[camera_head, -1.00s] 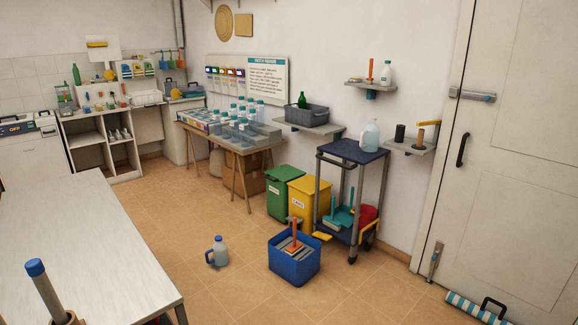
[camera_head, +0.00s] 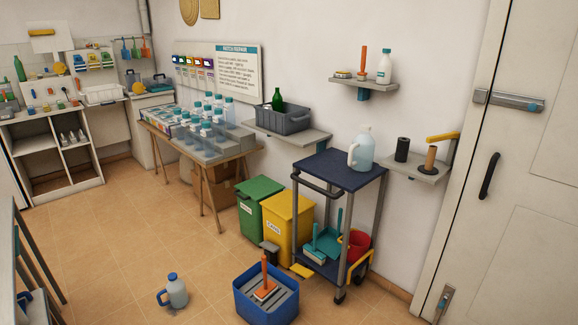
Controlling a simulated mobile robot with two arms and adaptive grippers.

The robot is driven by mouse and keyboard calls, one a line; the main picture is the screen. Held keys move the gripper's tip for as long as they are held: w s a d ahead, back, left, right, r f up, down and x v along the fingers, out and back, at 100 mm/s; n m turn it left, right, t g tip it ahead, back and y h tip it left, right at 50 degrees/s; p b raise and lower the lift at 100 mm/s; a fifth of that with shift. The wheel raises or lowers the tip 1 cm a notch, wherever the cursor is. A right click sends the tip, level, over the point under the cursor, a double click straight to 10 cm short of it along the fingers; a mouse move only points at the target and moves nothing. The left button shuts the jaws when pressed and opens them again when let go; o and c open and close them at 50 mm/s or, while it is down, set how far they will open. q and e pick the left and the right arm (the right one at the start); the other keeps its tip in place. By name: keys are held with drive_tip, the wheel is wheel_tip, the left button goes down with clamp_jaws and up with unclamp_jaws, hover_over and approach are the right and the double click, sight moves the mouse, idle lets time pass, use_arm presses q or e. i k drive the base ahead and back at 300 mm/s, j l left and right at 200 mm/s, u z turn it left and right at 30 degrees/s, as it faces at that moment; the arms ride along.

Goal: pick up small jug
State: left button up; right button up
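A small pale jug (camera_head: 173,291) with a blue cap and blue handle stands upright on the tiled floor, left of the blue crate (camera_head: 238,301). Its handle is on its left side. A second translucent jug (camera_head: 361,151) with a pale cap stands upright on the top of the dark blue cart (camera_head: 331,172). Neither of my grippers is in view.
Green (camera_head: 259,203) and yellow (camera_head: 287,226) bins stand between the cart and the display table (camera_head: 204,160). The crate holds a orange-handled tool (camera_head: 265,279). Table legs (camera_head: 38,250) show at the left edge. The floor around the floor jug is clear.

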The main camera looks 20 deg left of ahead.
sight(176, 290)
drive_tip(key=i+j+u, duration=0.1)
drive_tip(key=i+u, duration=0.25)
drive_tip(key=i, duration=0.2)
drive_tip(key=i+u, duration=0.35)
drive_tip(key=i, duration=0.25)
